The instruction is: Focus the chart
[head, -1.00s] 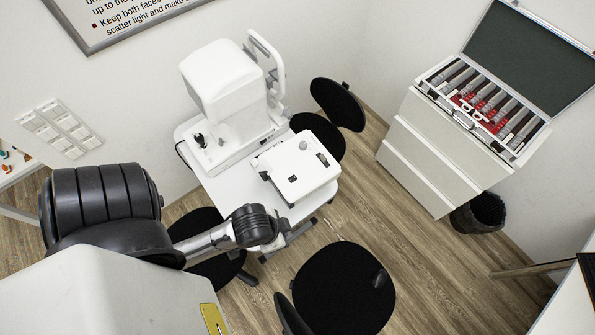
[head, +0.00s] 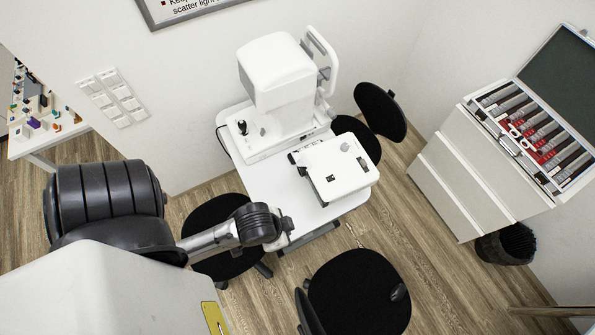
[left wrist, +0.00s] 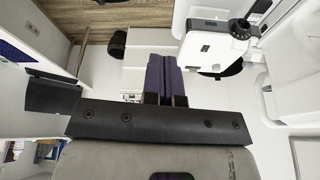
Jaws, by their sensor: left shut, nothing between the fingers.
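A white box-shaped device (head: 338,183), perhaps a chart projector, lies on the white table (head: 262,178). It has a small round knob on top and dark parts at its edges. In the left wrist view the white device (left wrist: 204,48) is at the upper right, with a black round knob (left wrist: 241,28) at its corner. My left gripper (head: 284,233) is by the table's front edge, apart from the device; its fingers are hard to see there. In the left wrist view my left gripper (left wrist: 164,60) is shut and empty. I see no projected chart. My right gripper is not in view.
A tall white eye instrument (head: 277,75) with a joystick stands behind the device. Black stools (head: 355,292) surround the table. A white drawer cabinet (head: 465,180) with an open lens case (head: 535,130) stands right, beside a black bin (head: 507,243). A framed sign (head: 180,18) hangs above.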

